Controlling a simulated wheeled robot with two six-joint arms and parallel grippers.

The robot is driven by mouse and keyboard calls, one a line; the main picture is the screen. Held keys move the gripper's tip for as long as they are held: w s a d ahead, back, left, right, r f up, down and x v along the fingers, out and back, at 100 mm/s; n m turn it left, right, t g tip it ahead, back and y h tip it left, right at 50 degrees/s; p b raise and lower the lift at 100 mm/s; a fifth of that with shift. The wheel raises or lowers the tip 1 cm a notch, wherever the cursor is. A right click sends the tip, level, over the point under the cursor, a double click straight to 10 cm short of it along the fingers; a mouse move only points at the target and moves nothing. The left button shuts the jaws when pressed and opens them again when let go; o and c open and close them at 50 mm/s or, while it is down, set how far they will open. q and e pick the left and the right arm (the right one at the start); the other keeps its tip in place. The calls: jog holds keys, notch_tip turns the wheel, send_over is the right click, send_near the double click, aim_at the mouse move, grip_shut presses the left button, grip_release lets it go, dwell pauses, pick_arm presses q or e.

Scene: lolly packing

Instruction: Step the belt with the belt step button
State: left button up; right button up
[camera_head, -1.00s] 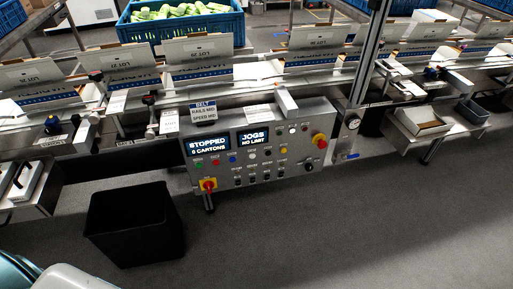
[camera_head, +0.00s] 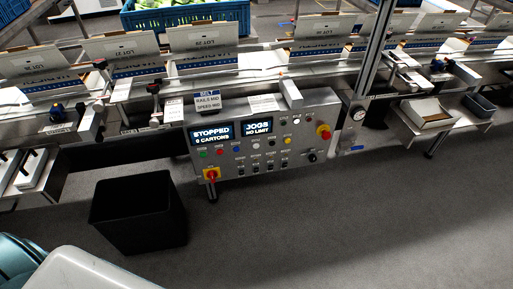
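The steel control panel (camera_head: 265,170) hangs on the front of the packing line, near the middle of the head view. Its left screen (camera_head: 212,134) reads STOPPED and 0 CARTONS. The right screen (camera_head: 257,128) reads JOGS and NO LIMIT. Below the screens are small green, red, blue, white and yellow buttons; their labels are too small to read, so I cannot tell which is the belt step button. The belt (camera_head: 265,68) carries upright open cartons (camera_head: 201,46) marked LOT. Neither of my grippers shows.
A black bin (camera_head: 138,212) stands on the floor left of the panel.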

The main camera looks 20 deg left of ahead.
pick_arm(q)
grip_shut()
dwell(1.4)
